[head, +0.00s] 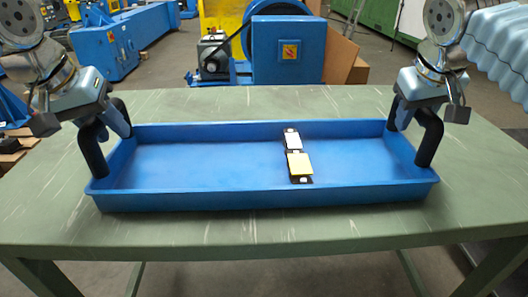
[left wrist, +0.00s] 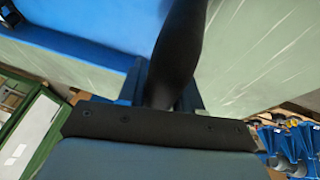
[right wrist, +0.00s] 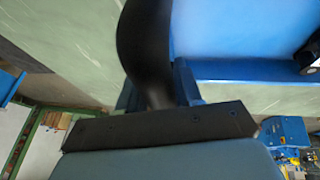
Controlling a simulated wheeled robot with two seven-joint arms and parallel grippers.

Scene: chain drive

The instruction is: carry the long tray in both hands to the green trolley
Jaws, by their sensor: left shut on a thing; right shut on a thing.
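The long blue tray (head: 230,178) sits on or just above the green table; I cannot tell which. It has a black handle at each end, the left handle (head: 94,152) and the right handle (head: 430,142). A dark piece with a white and a yellow block (head: 299,163) lies inside, right of the middle. My left gripper (head: 103,122) is shut on the left handle, which also shows in the left wrist view (left wrist: 180,45). My right gripper (head: 416,108) is shut on the right handle, which also shows in the right wrist view (right wrist: 145,45). The green trolley cannot be made out.
The green table (head: 250,232) has free room in front of the tray and at both sides. Blue machinery (head: 288,50) and a cardboard sheet (head: 341,55) stand on the floor behind it.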

